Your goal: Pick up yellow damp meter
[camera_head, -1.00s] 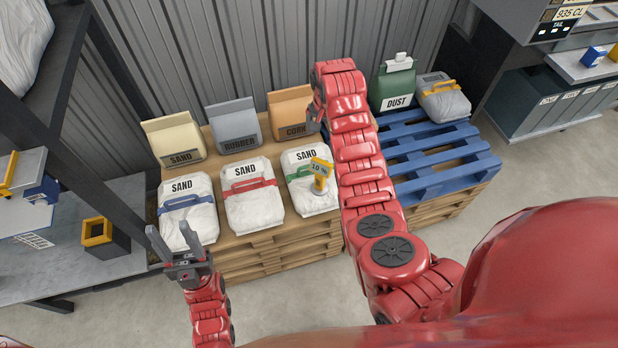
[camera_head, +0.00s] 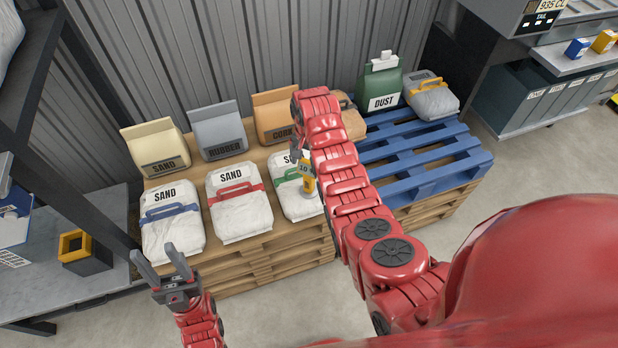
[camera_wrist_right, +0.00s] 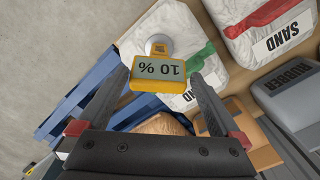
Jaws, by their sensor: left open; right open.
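The yellow damp meter (camera_head: 308,179) stands on the white sand bag with the green handle (camera_head: 296,202). In the right wrist view the damp meter (camera_wrist_right: 158,72) shows a grey display reading 10 %, upside down, and a round pale foot. My right gripper (camera_wrist_right: 158,80) is open, with one finger on each side of the meter in that view; I cannot tell whether they touch it. In the head view my right arm hides most of this gripper (camera_head: 299,150). My left gripper (camera_head: 152,253) is open and empty in front of the blue-handled sand bag (camera_head: 172,230).
A red-handled sand bag (camera_head: 240,210) lies beside the green-handled one. Upright sand, rubber (camera_head: 218,130) and cork bags stand behind on the wooden pallet. A blue pallet (camera_head: 425,160) is at right, a dark shelf frame (camera_head: 80,60) at left.

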